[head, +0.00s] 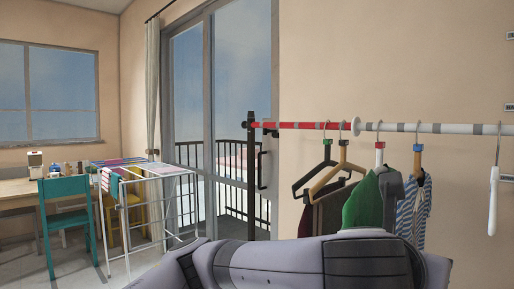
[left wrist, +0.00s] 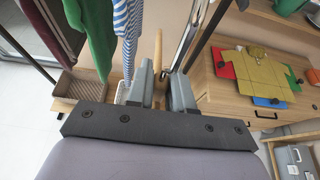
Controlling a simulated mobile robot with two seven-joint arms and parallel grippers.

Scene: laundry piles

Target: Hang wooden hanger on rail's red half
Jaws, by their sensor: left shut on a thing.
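The rail (head: 300,125) runs across the right of the head view. In the left wrist view my left gripper (left wrist: 160,88) is shut on a narrow pale wooden piece, the wooden hanger (left wrist: 158,52) seen edge-on. Most of it is hidden. My right gripper is not in view.
Green (head: 364,204) and striped (head: 413,209) garments hang on the white half. A white item (head: 493,199) hangs farther right. The red half's left end is bare.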

